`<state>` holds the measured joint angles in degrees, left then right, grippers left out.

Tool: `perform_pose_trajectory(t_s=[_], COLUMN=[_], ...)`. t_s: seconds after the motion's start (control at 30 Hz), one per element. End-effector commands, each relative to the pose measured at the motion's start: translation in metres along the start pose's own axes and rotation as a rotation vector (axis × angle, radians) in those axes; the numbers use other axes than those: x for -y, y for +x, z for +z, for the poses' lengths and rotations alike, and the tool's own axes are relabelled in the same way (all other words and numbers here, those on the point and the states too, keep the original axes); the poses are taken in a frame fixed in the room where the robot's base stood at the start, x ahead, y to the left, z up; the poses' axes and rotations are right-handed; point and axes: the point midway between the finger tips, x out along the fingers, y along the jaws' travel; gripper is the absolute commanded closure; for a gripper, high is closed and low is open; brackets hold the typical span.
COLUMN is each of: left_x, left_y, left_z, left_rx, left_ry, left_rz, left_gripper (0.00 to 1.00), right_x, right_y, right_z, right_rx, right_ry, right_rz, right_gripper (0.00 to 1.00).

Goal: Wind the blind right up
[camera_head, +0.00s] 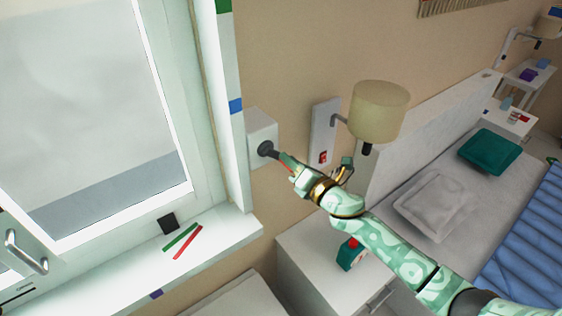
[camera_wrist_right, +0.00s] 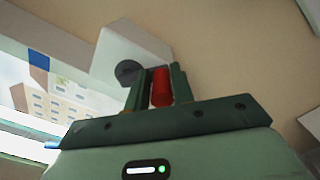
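A white winder box (camera_head: 262,135) is on the wall just right of the window. It has a round black hub (camera_head: 265,149) and a crank with a red handle (camera_wrist_right: 161,86). My right gripper (camera_head: 285,165) is at the crank; in the wrist view its two dark fingers (camera_wrist_right: 161,92) stand close on both sides of the red handle and appear shut on it. The window (camera_head: 95,110) fills the left; its pane is pale grey above and darker grey below. I cannot clearly tell blind cloth from outside view. My left gripper is not in view.
A lamp (camera_head: 378,112) on a wall plate with a red switch (camera_head: 323,157) is right of my gripper. A bedside cabinet (camera_head: 315,262) with a small green and red object (camera_head: 351,254) stands below. Green and red sticks (camera_head: 187,243) lie on the sill.

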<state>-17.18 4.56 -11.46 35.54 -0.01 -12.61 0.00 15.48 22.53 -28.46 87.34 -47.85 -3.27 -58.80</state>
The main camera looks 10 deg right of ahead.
Motion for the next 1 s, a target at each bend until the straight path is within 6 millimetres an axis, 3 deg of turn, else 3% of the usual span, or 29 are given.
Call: perform_pose_trajectory(t_s=[0.17, 0.27, 0.3, 1.0], left_x=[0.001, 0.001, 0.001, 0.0], left_y=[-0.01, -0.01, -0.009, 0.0], left_z=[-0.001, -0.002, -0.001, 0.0], left_rx=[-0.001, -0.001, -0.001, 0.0], left_ry=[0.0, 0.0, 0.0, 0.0], left_rz=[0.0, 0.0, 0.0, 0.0], left_gripper=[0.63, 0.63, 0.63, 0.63], right_x=[-0.005, -0.005, -0.005, -0.001], right_y=[0.0, 0.0, 0.0, 0.0], right_z=[0.011, 0.011, 0.011, -0.002], right_rx=[0.001, 0.0, 0.0, -0.001], right_ry=[-0.002, -0.001, -0.001, 0.0], right_rz=[0.0, 0.001, 0.001, 0.001], right_gripper=[0.82, 0.99, 1.0, 1.0])
